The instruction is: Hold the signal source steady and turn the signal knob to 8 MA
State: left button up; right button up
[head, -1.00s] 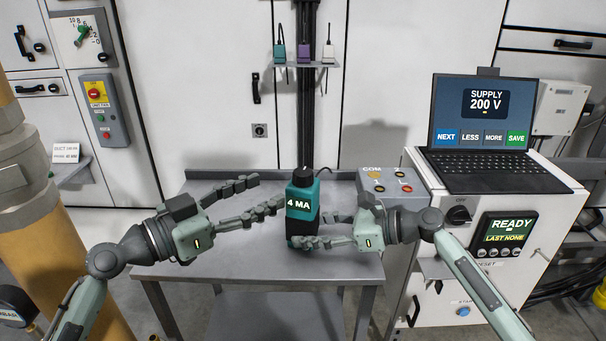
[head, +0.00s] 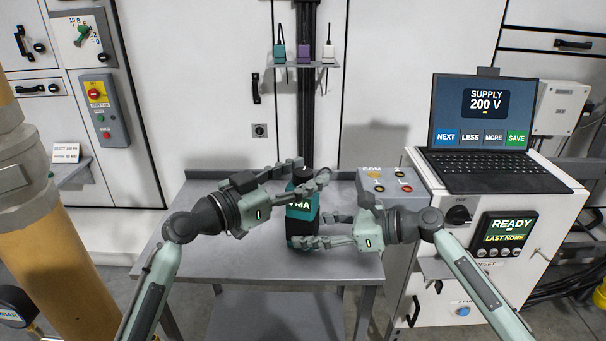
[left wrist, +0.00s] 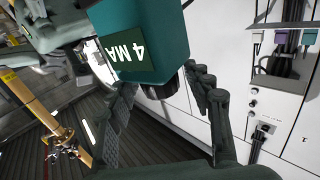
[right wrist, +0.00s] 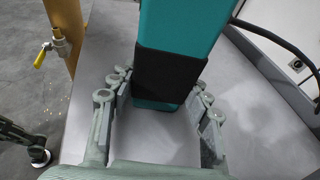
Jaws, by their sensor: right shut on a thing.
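The signal source (head: 303,211) is a teal and black box standing upright on the grey bench (head: 185,246). Its display reads 4 MA in the left wrist view (left wrist: 135,50). My right gripper (head: 312,231) is shut on the source's lower black part, which also shows between its fingers in the right wrist view (right wrist: 165,75). My left gripper (head: 309,172) is at the top of the source, its fingers apart on either side of the dark signal knob (left wrist: 160,88). In the head view the knob is mostly hidden by the left fingers.
A grey terminal box (head: 386,187) marked COM stands at the bench's right rear. Right of it are a white cabinet (head: 430,265) and a laptop (head: 485,120) reading SUPPLY 200 V. A yellow pipe (head: 45,245) stands at left. The bench's left part is clear.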

pick_arm(q)
jog(key=c, duration=1)
pick_arm(e)
jog(key=shift+f, duration=0.1)
pick_arm(q)
jog(key=shift+m+g+h, duration=0.3)
jog(key=shift+g, duration=0.1)
jog(key=m+g+h, duration=0.1)
jog(key=g, duration=0.1)
jog(key=m+g+h, duration=0.1)
jog(key=m+g, duration=0.1)
jog(key=shift+w+g+h, duration=0.15)
jog(key=shift+g+h, duration=0.15)
jog(key=m+g, duration=0.2)
jog(key=g, duration=0.1)
jog(key=m+g+h, duration=0.1)
jog(key=m+g, duration=0.1)
jog(key=g, duration=0.2)
jog(key=shift+m, duration=0.4)
jog(key=shift+g, duration=0.3)
jog(key=o, duration=1.2)
